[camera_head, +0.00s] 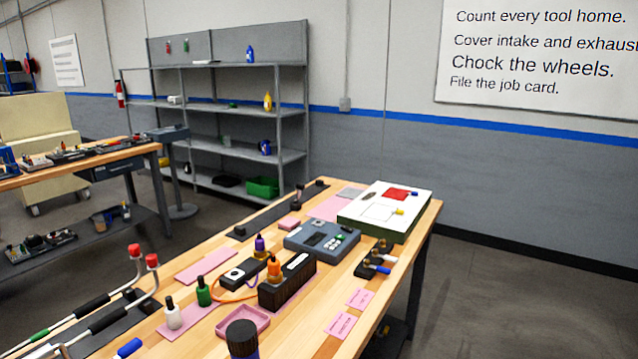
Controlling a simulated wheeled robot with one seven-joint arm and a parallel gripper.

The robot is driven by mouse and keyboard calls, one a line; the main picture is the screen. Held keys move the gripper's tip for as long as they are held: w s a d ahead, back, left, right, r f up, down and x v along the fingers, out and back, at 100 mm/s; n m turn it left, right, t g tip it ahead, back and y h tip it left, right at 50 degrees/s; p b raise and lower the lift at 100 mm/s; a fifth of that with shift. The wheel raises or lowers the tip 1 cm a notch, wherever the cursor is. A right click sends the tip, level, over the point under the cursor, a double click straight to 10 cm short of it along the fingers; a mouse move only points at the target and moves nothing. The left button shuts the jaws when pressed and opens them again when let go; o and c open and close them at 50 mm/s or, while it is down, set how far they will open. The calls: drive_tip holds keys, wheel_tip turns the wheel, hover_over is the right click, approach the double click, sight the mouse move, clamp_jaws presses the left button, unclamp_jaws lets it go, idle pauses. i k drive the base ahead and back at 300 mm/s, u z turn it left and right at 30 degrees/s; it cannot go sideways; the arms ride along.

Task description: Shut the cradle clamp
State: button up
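No part that I can name for sure as the cradle clamp shows. At the lower left of the wooden bench (205,322), two bent metal rods with red knobs (152,261) rise over a dark base. The bars run out of the picture at the lower left. My gripper is not in view.
A grey-blue case (322,238), a black block (287,285), small bottles (173,315), a pink tray (243,321) and a white-topped box (384,211) crowd the bench. A dark capped object (242,338) stands at the front. Open floor (530,290) lies right; shelving (225,100) stands behind.

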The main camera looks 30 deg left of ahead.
sight(299, 186)
drive_tip(key=z, duration=0.25)
drive_tip(key=i, duration=2.95)
drive_tip(key=u, duration=3.8)
